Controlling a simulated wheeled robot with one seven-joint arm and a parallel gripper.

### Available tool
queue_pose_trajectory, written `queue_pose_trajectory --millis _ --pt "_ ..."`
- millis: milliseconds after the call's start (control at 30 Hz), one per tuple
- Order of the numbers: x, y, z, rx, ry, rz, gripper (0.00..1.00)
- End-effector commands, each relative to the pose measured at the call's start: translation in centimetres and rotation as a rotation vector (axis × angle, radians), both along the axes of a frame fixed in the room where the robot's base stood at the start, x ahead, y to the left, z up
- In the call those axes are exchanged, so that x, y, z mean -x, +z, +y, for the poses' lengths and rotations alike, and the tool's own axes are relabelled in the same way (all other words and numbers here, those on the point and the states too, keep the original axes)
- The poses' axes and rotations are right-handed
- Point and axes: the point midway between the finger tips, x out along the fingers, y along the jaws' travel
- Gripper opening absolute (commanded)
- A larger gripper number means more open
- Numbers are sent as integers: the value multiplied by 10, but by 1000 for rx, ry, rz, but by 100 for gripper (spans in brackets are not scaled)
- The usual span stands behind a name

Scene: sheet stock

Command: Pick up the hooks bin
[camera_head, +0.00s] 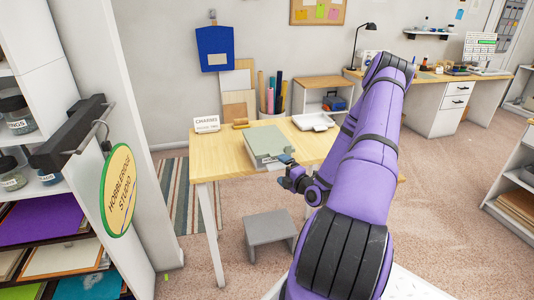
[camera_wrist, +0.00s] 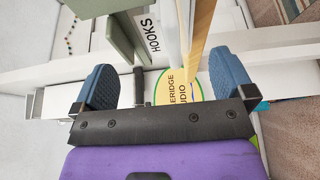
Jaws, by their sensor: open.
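The hooks bin (camera_head: 268,141) is a grey-green box on the wooden table, close to its front edge. In the wrist view its grey-green wall (camera_wrist: 124,42) shows at the top, beside a white label reading HOOKS (camera_wrist: 152,37). My gripper (camera_head: 284,168) is at the bin's front right, by the table's front edge. Its blue fingers are apart, with nothing held between them in the wrist view (camera_wrist: 165,82). The bin's wall and label appear beyond the fingertips, left of the middle. I cannot tell whether a finger touches the bin.
The table (camera_head: 222,165) also holds a CHARMS box (camera_head: 207,124) and a white tray (camera_head: 314,121). A grey step stool (camera_head: 269,232) stands in front of the table. A shelf with a hanging oval sign (camera_head: 118,190) is at the left. The table's left front is clear.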

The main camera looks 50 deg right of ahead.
Motion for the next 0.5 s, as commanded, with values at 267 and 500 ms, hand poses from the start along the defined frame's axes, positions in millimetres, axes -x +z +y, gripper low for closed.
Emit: queue_pose_trajectory --millis 267,500 --pt "-29 3 -8 -1 -1 -1 100" --pt "-53 4 -12 -1 -1 0 100"
